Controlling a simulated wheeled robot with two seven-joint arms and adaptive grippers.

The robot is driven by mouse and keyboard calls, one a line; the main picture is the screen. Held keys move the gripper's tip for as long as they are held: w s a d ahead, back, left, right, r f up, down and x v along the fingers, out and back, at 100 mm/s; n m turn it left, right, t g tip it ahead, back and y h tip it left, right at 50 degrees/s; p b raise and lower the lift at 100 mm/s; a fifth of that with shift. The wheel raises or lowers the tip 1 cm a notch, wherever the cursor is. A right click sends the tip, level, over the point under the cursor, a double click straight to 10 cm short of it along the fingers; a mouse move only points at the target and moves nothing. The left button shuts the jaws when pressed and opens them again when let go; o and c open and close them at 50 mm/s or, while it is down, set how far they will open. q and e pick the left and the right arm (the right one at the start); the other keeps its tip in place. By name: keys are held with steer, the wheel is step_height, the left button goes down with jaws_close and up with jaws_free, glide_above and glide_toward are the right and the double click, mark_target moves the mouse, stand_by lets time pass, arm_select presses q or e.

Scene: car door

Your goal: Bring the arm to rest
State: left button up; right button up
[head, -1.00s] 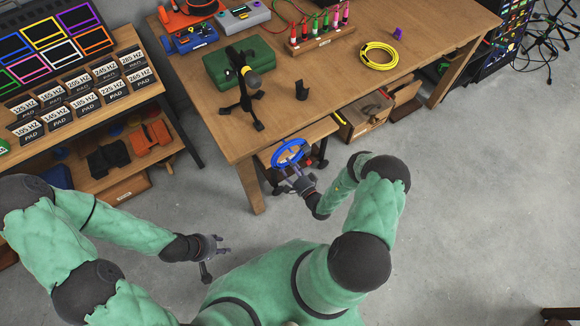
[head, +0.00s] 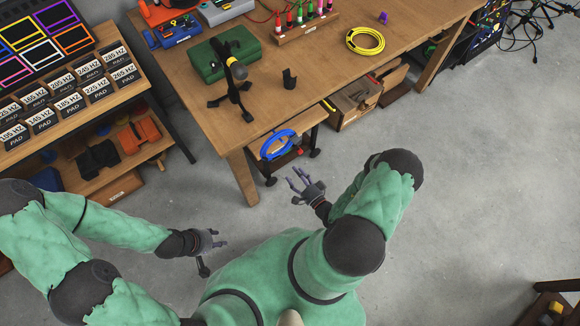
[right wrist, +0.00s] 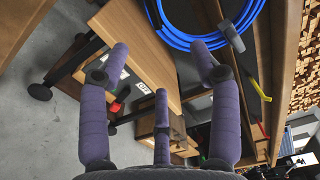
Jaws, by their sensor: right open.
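A shelf with labelled pads (head: 70,100) stands left.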

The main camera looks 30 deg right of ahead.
steer(key=shift+s, duration=0.8)
steer(key=shift+a, duration=0.1)
steer(key=s+a+r+n+g+y, duration=0.25)
steer(key=a+n+g+y, duration=0.25)
steer(key=a+g+y, duration=0.95)
steer(key=s+a+r+n+g+h, duration=0.2)
steer(key=s+a+n+g+h, duration=0.45)
steer(key=s, duration=0.55)
steer(key=w+d+r+n+t+h, duration=0.2)
steer(key=w+r+n+t+h, duration=0.1)
steer(key=w+r+h, duration=0.2)
steer(key=shift+w+d+r+h, duration=0.2)
steer(key=shift+w+r+h, duration=0.1)
steer(key=shift+w+r, duration=0.45)
